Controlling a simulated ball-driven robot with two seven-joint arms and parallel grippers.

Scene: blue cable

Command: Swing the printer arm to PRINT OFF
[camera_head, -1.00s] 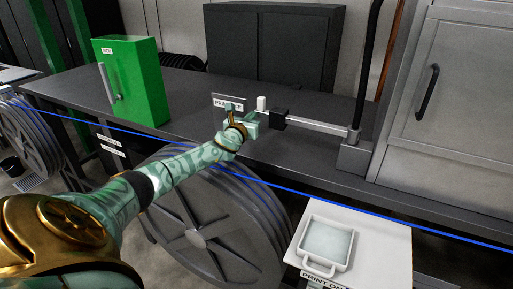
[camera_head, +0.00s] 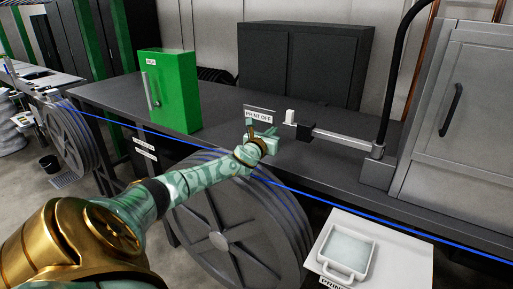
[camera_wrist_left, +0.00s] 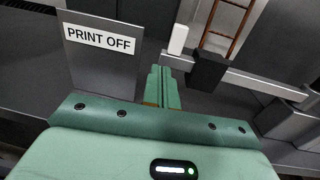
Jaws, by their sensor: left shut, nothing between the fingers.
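The printer arm (camera_head: 342,139) is a silver bar on a grey post at the bench's right side. It reaches left to a black block (camera_head: 305,131) with a white piece (camera_head: 290,117) at its tip. The PRINT OFF sign (camera_head: 259,115) stands on the bench just left of that tip. My left gripper (camera_head: 268,134) is shut and empty in front of the sign, with a small gap to the black block. In the left wrist view, the shut fingers (camera_wrist_left: 162,88) point between the sign (camera_wrist_left: 100,40) and the black block (camera_wrist_left: 208,70). My right gripper is out of view.
A blue cable (camera_head: 330,203) runs across the bench front, past a large grey reel (camera_head: 225,238). A white plate (camera_head: 410,265) with a shallow tray (camera_head: 347,250) sits at lower right. A green box (camera_head: 175,90) stands on the bench at left; a grey cabinet (camera_head: 455,125) is at right.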

